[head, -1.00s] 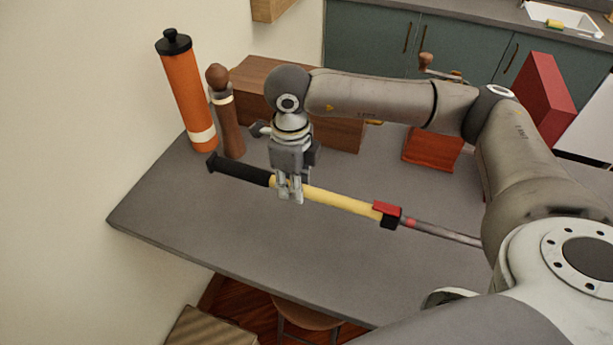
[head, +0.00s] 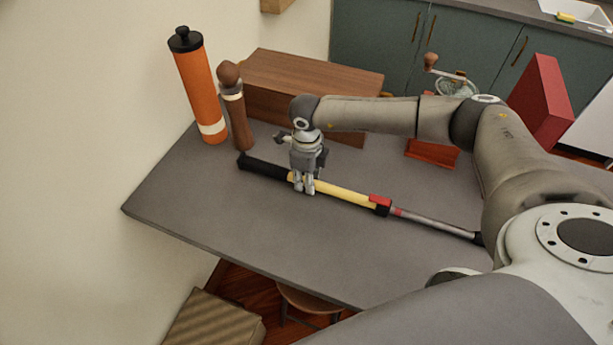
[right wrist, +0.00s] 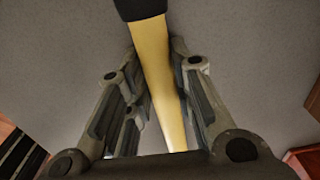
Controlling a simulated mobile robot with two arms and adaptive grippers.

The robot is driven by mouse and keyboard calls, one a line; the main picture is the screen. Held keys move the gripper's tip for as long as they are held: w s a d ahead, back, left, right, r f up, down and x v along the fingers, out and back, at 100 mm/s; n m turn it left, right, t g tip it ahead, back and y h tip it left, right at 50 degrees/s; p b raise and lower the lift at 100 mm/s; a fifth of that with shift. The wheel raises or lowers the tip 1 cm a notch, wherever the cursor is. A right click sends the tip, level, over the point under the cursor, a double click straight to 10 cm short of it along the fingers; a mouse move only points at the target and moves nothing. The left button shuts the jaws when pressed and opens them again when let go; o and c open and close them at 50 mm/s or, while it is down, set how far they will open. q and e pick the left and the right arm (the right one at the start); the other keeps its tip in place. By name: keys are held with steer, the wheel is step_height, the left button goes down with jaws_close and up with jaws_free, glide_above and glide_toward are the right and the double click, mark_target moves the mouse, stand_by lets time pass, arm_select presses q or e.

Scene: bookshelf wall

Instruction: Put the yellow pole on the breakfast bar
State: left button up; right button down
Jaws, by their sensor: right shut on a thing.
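The yellow pole (head: 345,194) has a black grip at its left end, a red and black clamp, and a thin grey shaft to the right. My right gripper (head: 303,190) is shut on its yellow part near the black grip. The pole lies level over the grey breakfast bar (head: 210,220), at or very near its top; I cannot tell if it touches. In the right wrist view, the pole (right wrist: 152,50) runs between the two fingers. My left gripper is not in view.
An orange bottle (head: 197,85) and a brown pepper mill (head: 235,110) stand at the back left, close to the black grip. A wooden box (head: 310,75), a hand grinder (head: 432,150) and a red box (head: 542,100) stand behind. The bar's front left is clear.

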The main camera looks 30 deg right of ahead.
steer(key=shift+a, duration=0.1)
steer(key=c, duration=1.3)
jaws_free()
steer(key=shift+o, duration=0.2)
steer(key=shift+r, duration=0.1)
step_height(320, 180, up, 12)
steer(key=b, duration=0.3)
